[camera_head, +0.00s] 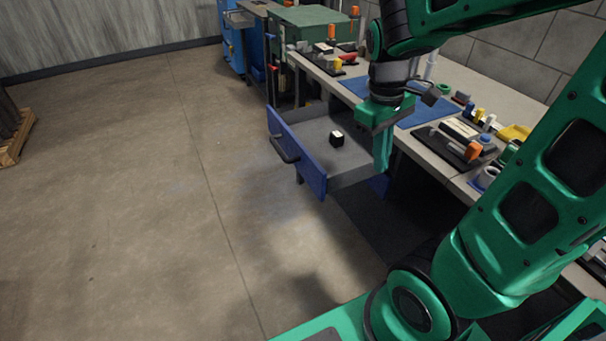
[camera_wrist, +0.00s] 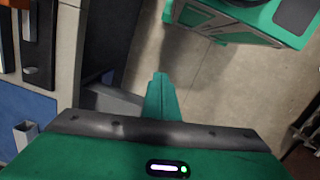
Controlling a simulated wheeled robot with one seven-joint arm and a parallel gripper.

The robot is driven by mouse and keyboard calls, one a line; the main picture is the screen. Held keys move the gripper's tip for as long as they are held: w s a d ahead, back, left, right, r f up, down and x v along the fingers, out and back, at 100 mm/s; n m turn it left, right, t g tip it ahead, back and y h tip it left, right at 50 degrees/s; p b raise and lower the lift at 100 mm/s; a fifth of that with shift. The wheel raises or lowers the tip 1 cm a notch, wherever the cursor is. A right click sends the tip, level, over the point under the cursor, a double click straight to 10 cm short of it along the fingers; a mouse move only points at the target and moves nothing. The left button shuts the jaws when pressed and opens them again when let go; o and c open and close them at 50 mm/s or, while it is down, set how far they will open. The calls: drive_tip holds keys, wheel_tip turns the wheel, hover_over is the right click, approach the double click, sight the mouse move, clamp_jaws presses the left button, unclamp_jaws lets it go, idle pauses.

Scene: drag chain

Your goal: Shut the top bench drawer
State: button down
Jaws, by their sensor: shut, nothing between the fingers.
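The top bench drawer (camera_head: 350,175) is pulled far out from the bench, with a blue front (camera_head: 296,152) and a dark bar handle (camera_head: 284,149) facing left. A small black block with a pale top (camera_head: 337,139) lies inside on the grey drawer floor. My gripper (camera_head: 382,168) is shut and empty, pointing down at the drawer's near right side, close to the bench edge. I cannot tell whether it touches the drawer. In the wrist view the shut fingers (camera_wrist: 161,95) show, with a grey strip, perhaps the drawer's side, behind them to the left.
The bench top (camera_head: 440,75) carries a blue mat (camera_head: 418,118), a tray of small parts (camera_head: 452,140) and several tools. A green case (camera_head: 303,24) and blue cabinet (camera_head: 234,45) stand at the back. The floor (camera_head: 150,200) left of the drawer is clear.

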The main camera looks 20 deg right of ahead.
drive_tip(key=w+a+f+n+h, duration=0.2)
drive_tip(key=w+a+f+n, duration=0.2)
drive_tip(key=w+a+n, duration=0.45)
drive_tip(key=w+a+f+n+h, duration=0.1)
drive_tip(key=w+a+f+n, duration=0.2)
drive_tip(key=w+a+n, duration=0.5)
drive_tip(key=t, duration=0.1)
approach(306, 176)
drive_tip(key=shift+s+d+f, duration=0.5)
drive_tip(key=shift+s+f, duration=1.6)
drive_tip(key=shift+f, duration=0.2)
drive_tip(key=shift+m, duration=0.25)
